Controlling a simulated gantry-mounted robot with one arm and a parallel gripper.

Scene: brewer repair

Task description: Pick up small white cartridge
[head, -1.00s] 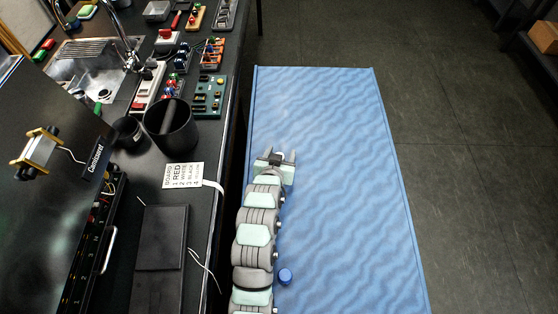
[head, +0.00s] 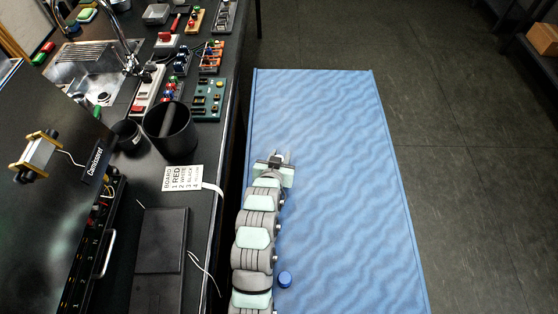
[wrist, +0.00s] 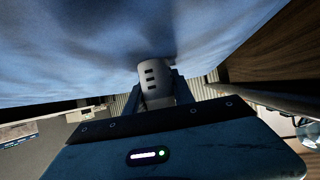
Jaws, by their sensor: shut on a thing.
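The small white cartridge (wrist: 153,80) shows in the wrist view as a pale rounded piece with several dark slots. It sits between the two fingers of my gripper (wrist: 158,92), which is shut on it. The cartridge's far end is at or close to the blue surface; I cannot tell whether it touches. In the head view my gripper (head: 274,160) is over the blue mat (head: 335,190), near its left edge, with its fingers close together. The cartridge is hard to make out there.
The dark bench at left holds a black cup (head: 169,132), a label card (head: 181,178), a dark flat box (head: 161,240) and several circuit boards. The mat's right side is clear.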

